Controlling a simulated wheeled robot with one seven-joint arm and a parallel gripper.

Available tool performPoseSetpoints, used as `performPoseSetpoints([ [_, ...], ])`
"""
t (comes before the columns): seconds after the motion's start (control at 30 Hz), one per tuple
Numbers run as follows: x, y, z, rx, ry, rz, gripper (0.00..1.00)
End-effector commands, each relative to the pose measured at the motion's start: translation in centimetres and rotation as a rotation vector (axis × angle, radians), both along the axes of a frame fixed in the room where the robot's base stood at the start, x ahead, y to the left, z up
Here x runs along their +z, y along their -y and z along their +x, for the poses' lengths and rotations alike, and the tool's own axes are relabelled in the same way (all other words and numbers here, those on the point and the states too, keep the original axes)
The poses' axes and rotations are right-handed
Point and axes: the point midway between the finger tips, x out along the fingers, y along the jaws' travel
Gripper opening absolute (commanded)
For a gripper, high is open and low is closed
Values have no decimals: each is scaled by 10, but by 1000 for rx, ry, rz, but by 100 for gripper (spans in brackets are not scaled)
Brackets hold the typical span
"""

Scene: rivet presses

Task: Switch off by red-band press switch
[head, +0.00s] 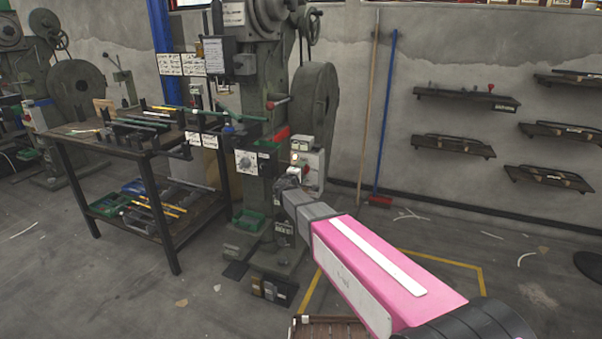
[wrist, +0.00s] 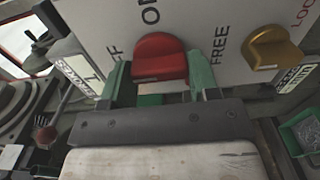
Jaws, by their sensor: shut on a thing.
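In the wrist view a red switch knob (wrist: 160,56) sits on a pale panel (wrist: 95,25). The word ON stands above the knob, and a partly hidden word ending in FF stands to its left. My gripper (wrist: 160,80) has one green fingertip on each side of the knob and is shut on it. I cannot tell which mark the knob points at. In the head view my gripper (head: 288,184) is at the front of the middle press (head: 262,95), beside a pale box (head: 312,163); the knob is hidden there.
A yellow knob (wrist: 271,48) marked FREE and LOCK is to the right on the same panel. A tool-laden bench (head: 75,137) stands left of the press. A green bin (head: 248,221) sits low by the press. Floor is open around the yellow line (head: 440,261).

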Motion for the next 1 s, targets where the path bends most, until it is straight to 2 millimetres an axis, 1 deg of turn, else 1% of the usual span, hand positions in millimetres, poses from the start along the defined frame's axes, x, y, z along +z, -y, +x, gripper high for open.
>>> performPoseSetpoints([
  [0.03,-1,-1,0,3,-2,-2,32],
  [0.07,-1,-1,0,3,-2,-2,62],
  [0.1,-1,-1,0,3,-2,-2,75],
  [0.13,-1,-1,0,2,-2,-2,81],
  [0.4,0,-1,-1,1,0,-1,81],
  [0.53,0,-3,-8,2,0,-1,81],
  [0.67,1,-9,-28,2,0,-1,81],
  [0.8,1,-18,-54,3,-1,-2,81],
  [1.0,0,-30,-85,2,-2,-2,81],
])
